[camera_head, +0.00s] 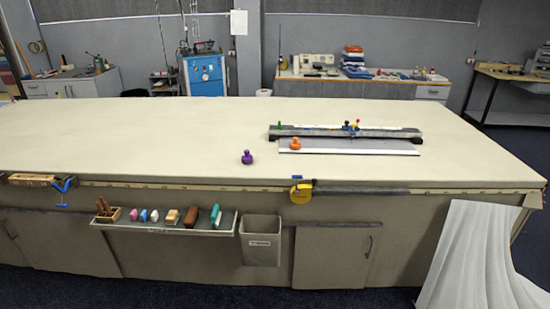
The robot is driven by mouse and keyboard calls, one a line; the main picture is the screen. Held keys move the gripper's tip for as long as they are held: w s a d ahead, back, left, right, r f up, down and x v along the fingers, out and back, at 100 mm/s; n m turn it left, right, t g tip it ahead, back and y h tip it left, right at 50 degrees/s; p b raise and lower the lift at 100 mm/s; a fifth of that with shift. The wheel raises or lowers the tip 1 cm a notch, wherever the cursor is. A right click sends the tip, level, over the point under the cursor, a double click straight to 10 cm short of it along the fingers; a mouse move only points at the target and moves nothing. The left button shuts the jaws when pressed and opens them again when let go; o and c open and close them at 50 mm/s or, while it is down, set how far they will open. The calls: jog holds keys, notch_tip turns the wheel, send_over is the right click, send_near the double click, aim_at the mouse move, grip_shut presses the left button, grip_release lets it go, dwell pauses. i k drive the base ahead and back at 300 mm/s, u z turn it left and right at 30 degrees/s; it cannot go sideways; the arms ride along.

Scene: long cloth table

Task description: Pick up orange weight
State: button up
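The orange weight (295,144) is a small knobbed piece standing upright on the long cloth table (120,140). It stands right of the table's middle, at the left part of a flat grey strip with a white front edge (350,151). A dark long rail (345,132) lies just behind it. A similar purple weight (247,157) stands on the cloth to its left and nearer the front edge. My gripper is not in view.
A yellow tape measure (301,192), a tool shelf (165,223) and a grey bin (260,241) hang on the table's front. White cloth (480,255) drapes at right. The table's left half is clear.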

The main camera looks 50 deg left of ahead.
aim_at(294, 146)
jog(key=u, duration=0.05)
jog(key=k, duration=0.2)
jog(key=u, duration=2.3)
jog(key=i, duration=1.7)
jog(key=z, duration=0.1)
